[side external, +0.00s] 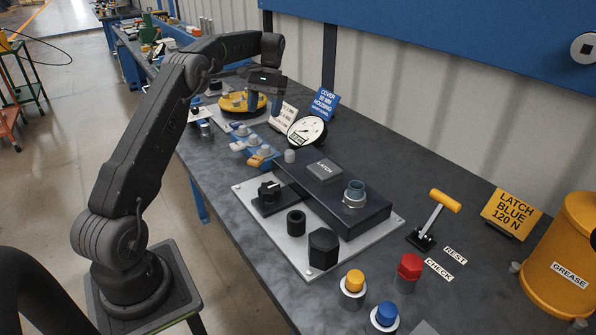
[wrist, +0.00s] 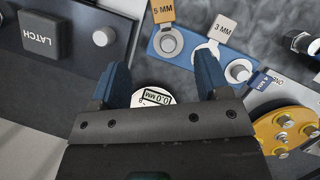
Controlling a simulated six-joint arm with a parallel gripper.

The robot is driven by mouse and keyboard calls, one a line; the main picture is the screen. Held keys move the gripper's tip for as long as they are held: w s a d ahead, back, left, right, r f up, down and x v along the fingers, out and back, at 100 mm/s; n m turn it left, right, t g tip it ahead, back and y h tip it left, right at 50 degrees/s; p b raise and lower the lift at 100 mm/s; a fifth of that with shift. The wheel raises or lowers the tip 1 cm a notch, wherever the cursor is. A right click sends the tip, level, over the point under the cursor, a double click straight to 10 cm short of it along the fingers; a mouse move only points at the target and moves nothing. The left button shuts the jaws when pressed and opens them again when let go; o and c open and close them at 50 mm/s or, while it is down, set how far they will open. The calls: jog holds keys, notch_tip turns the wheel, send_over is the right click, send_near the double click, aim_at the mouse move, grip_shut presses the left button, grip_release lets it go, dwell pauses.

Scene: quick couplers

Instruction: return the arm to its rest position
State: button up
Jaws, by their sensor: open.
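My gripper (side external: 265,101) is raised above the far half of the bench, near the yellow round plate (side external: 230,102). In the wrist view my gripper (wrist: 162,72) shows two blue fingers spread apart with nothing between their tips. Below the fingers, a round dial gauge (wrist: 153,97) reading 0.0 is partly hidden by the gripper body. The same gauge stands on the bench in the side view (side external: 306,131). My arm is bent, reaching from its stand at lower left over the bench.
The dark LATCH block (side external: 325,172) with a metal coupler (side external: 354,194) sits on a pale plate. A blue tagged rack (side external: 250,146), blue sign (side external: 326,102), yellow-handled lever (side external: 445,200), coloured knobs and a yellow GREASE drum (side external: 570,262) stand around.

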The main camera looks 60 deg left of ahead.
jog(key=s+d+r+m+t+y, duration=0.1)
jog(key=s+d+r+m+t, duration=0.15)
jog(key=d+r, duration=0.55)
jog(key=s+d+r+m+t+y, duration=0.15)
jog(key=s+d+r, duration=0.25)
jog(key=d, duration=0.8)
jog(key=s+d+f+m+t, duration=0.1)
jog(key=s+d+f+t, duration=0.1)
jog(key=s+d, duration=0.4)
jog(key=s+d+f+m+t, duration=0.1)
jog(key=s+d+f+t, duration=0.2)
jog(key=s+d, duration=0.4)
jog(key=s, duration=0.4)
jog(key=shift+s+d+f, duration=0.15)
jog(key=shift+s+d, duration=0.05)
jog(key=shift+d, duration=0.1)
